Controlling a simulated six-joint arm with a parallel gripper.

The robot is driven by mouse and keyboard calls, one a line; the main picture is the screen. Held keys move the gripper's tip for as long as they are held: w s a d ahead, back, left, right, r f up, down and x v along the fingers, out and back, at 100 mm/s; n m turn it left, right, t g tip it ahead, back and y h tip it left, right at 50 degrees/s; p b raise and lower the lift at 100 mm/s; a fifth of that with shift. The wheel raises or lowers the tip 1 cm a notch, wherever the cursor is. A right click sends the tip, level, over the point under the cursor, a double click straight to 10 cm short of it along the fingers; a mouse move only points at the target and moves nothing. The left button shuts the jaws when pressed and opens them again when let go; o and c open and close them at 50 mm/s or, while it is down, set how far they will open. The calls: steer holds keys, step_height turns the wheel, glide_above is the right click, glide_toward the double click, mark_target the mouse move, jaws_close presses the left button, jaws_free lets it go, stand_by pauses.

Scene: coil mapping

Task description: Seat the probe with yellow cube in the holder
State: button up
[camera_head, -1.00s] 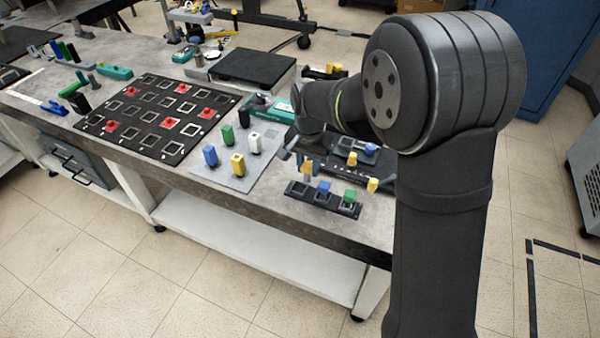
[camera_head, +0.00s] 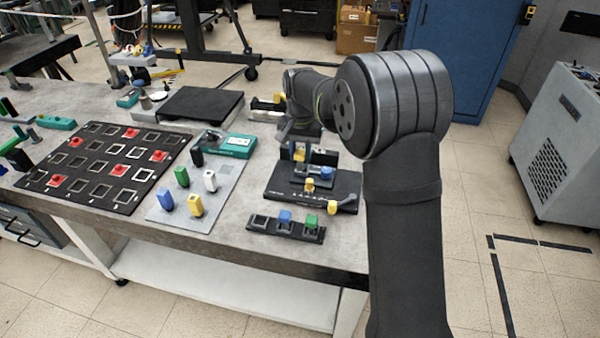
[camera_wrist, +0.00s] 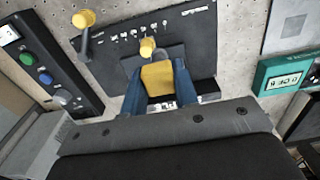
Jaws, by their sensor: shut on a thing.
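My gripper (camera_wrist: 158,84) has blue fingers and is shut on a yellow cube, the top of the probe (camera_wrist: 157,78). The probe's lower end is hidden in the wrist view. In the head view the held yellow cube (camera_head: 300,155) is above the back part of a black panel (camera_head: 283,190); I cannot tell if it touches anything.
A grey pad (camera_head: 225,180) with several coloured posts lies left of the panel, near a teal meter (camera_head: 238,146). A black grid board (camera_head: 100,165) lies farther left. In the wrist view a dark box with green and blue buttons (camera_wrist: 45,78) is at left.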

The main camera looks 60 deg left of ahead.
steer(key=w+a+f, duration=0.2)
steer(key=w+a, duration=0.3)
steer(key=a, duration=0.1)
steer(key=shift+s+a+f, duration=0.1)
steer(key=shift+f, duration=1.25)
steer(key=shift+s+a+f, duration=0.1)
steer(key=shift+f, duration=1.2)
steer(key=shift+f, duration=0.45)
steer(key=o, duration=1.6)
steer(key=shift+c, duration=0.2)
step_height(320, 180, up, 7)
